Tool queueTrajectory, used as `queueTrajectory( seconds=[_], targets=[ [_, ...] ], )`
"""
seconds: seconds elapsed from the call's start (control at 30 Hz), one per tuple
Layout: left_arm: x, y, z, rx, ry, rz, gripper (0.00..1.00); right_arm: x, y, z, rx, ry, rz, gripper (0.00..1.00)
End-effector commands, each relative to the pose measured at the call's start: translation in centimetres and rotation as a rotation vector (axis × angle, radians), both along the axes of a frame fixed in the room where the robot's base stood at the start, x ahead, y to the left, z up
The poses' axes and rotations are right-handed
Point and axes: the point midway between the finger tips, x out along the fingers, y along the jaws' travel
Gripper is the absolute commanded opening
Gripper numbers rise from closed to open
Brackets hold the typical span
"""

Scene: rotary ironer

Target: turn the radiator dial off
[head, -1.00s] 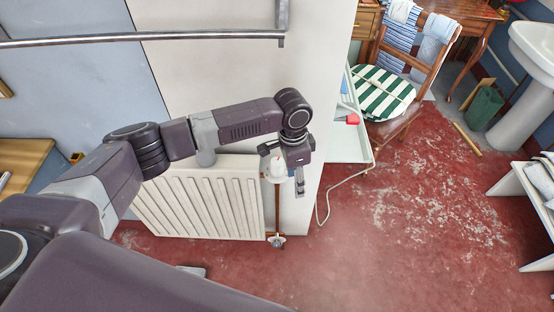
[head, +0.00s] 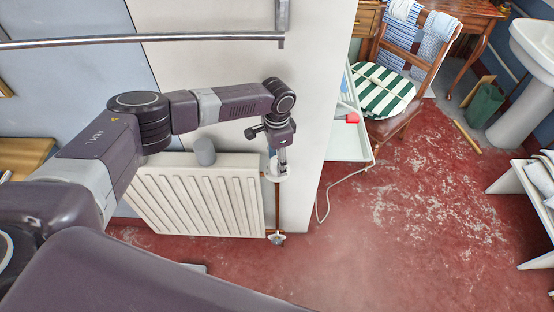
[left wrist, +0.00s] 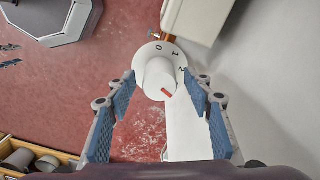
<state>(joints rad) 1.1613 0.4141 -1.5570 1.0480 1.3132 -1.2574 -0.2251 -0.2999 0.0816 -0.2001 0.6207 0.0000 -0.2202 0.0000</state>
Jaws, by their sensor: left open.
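The white radiator (head: 195,200) stands against the pale wall in the head view. Its white dial (head: 283,178) is at its upper right end, above a copper pipe, and my gripper partly covers it. In the left wrist view the dial (left wrist: 158,75) shows a red mark on its lower right side and the figures 0, 1 and 2 on the collar behind. My left gripper (head: 279,163) is open at the dial. In the left wrist view its blue-padded fingers stand on either side of the dial, with gaps visible. My right gripper is out of view.
A wall corner (head: 315,150) stands just right of the dial. A metal rail (head: 140,38) runs above my arm. A grey cylinder (head: 205,152) shows at the radiator's top edge. A chair (head: 390,95) stands farther right. The red floor (head: 430,220) is largely clear.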

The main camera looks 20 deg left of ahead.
Motion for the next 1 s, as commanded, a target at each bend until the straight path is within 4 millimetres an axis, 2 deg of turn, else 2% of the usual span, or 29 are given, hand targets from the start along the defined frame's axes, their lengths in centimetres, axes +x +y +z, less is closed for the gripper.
queueTrajectory(
  seconds=[0.27,0.63,1.0],
  targets=[
    [0.01,-0.03,-0.19,-0.001,-0.001,0.000,0.46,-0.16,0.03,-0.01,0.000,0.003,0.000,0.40],
    [0.02,-0.03,-0.15,-0.001,-0.001,0.000,0.05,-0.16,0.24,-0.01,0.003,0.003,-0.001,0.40],
    [-0.01,-0.10,0.04,-0.002,-0.001,0.064,0.05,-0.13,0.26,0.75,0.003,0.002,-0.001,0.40]
  ],
)
